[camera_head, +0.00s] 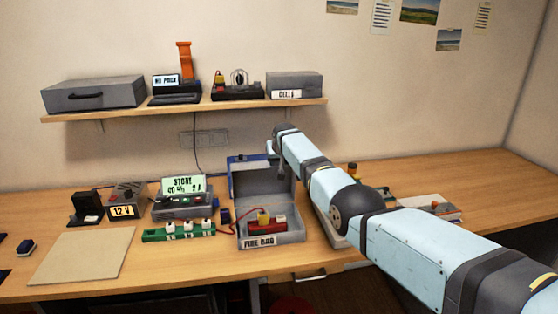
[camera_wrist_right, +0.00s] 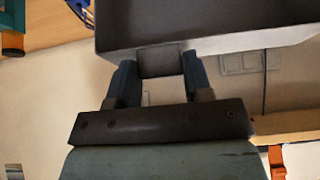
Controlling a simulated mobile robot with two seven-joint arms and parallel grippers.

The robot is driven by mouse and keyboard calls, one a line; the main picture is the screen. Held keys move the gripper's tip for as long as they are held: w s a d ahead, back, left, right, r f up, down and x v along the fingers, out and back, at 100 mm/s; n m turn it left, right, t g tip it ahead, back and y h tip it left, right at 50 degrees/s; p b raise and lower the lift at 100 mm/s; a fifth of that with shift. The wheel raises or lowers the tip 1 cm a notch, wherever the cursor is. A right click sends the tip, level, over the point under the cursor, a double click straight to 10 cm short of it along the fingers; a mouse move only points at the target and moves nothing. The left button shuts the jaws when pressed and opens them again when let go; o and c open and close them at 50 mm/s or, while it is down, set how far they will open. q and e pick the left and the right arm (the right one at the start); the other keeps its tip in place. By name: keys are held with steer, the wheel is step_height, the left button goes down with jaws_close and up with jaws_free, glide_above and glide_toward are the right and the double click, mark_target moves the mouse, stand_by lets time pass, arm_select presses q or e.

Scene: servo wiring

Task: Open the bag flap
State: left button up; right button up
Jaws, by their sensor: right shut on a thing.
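The fire bag (camera_head: 283,239) is a grey box labelled "FIRE BAG" on the table. Its flap (camera_head: 262,178) stands raised at the back of the box, so the inside shows. A red pack (camera_head: 267,227) with a yellow connector (camera_head: 263,217) and a red wire lies in the bag. My right gripper (camera_head: 273,152) is at the flap's top edge. In the right wrist view its two fingers are shut on a dark tab (camera_wrist_right: 160,62) on the edge of the grey flap (camera_wrist_right: 215,28). My left gripper is not in view.
A green strip (camera_head: 180,232) with white plugs and a charger (camera_head: 184,207) reading "STORE" stand left of the bag. A shelf (camera_head: 190,109) with boxes and devices hangs behind. A beige mat (camera_head: 82,257) lies bare at the left. The table's far right is clear.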

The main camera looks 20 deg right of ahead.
steer(key=o, duration=1.3)
steer(key=shift+f, duration=0.1)
steer(key=v, duration=1.4)
steer(key=shift+f, duration=0.1)
